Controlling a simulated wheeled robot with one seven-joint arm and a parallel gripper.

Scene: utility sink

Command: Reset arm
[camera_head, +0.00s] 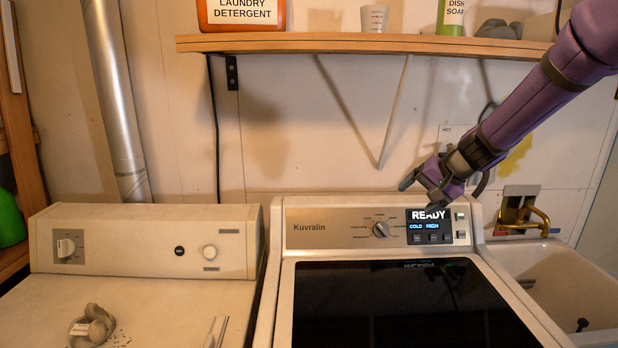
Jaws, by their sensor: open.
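My purple arm reaches in from the upper right. My gripper (424,190) is at its end, dark-fingered, open and with nothing seen in it. It is in front of the washer's control panel (340,229), just above the lit display (430,226), which reads READY, COLD and HIGH. I cannot tell whether a finger touches the panel.
The washer's dark lid (400,305) is shut. A dryer (150,250) stands at the left with a small grey item (92,327) on top. A sink (560,280) with a brass faucet (520,218) is at the right. A wooden shelf (350,43) holding detergent (242,14) runs above.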

